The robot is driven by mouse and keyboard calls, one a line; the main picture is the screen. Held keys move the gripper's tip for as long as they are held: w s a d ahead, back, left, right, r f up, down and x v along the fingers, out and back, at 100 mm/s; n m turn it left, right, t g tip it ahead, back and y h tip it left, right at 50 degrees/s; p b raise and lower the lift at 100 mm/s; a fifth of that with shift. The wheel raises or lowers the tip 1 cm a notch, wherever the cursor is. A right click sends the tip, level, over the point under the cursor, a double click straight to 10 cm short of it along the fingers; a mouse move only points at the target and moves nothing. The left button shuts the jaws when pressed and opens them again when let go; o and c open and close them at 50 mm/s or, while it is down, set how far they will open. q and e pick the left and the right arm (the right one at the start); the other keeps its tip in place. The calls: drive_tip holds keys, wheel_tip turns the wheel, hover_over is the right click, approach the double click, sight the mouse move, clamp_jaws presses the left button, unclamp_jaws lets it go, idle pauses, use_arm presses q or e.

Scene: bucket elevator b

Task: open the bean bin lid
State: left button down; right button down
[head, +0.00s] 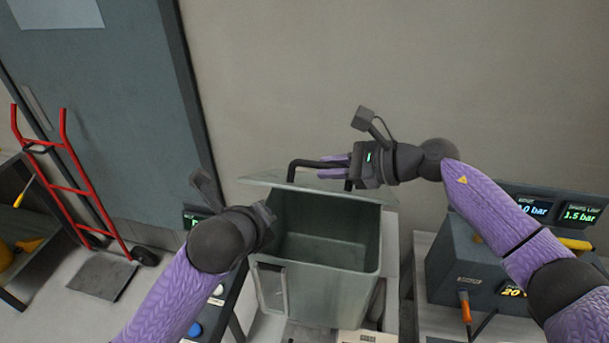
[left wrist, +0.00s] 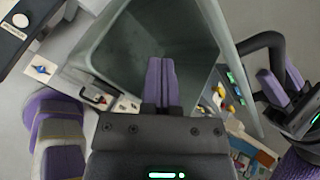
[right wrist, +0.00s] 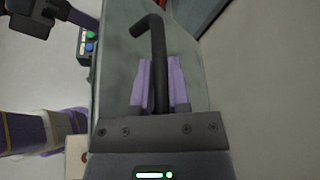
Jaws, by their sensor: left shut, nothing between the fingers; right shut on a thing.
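The bean bin (head: 318,240) is a grey-green box, and I see into its empty-looking interior. Its lid (head: 262,182) stands raised at the back rim, seen almost edge-on. My right gripper (head: 335,167) is shut on the lid's black bar handle (head: 304,163). In the right wrist view the handle (right wrist: 158,65) runs between the purple fingers, in front of the lid's flat face (right wrist: 118,50). My left gripper (head: 268,222) is at the bin's left rim, its fingers hidden in the head view. In the left wrist view its fingers (left wrist: 161,80) are shut and empty over the bin's opening.
A dark control box (head: 475,268) with lit displays stands on the right. A red hand truck (head: 75,185) stands at the left by a grey door (head: 100,110). A panel with coloured buttons (head: 205,313) is left of the bin. The wall is close behind the lid.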

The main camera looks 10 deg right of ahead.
use_arm(q)
drive_tip(key=s+d+r+m, duration=0.2)
drive_tip(key=d+r+m, duration=0.1)
drive_tip(key=m, duration=0.1)
drive_tip(key=m+t, duration=0.3)
drive_tip(key=m, duration=0.2)
approach(307, 165)
drive_tip(key=shift+h, duration=0.3)
drive_tip(key=x, duration=0.3)
drive_tip(key=f+x, duration=0.1)
drive_tip(key=x, duration=0.3)
drive_tip(key=shift+a+f, duration=0.2)
drive_tip(key=shift+f, duration=0.1)
drive_tip(key=shift+s, duration=0.1)
drive_tip(key=shift+w+d+r, duration=0.1)
drive_tip(key=shift+w+r, duration=0.3)
drive_tip(key=shift+r, duration=0.1)
drive_tip(key=shift+w+r, duration=0.1)
use_arm(e)
drive_tip(key=shift+a+f, duration=0.1)
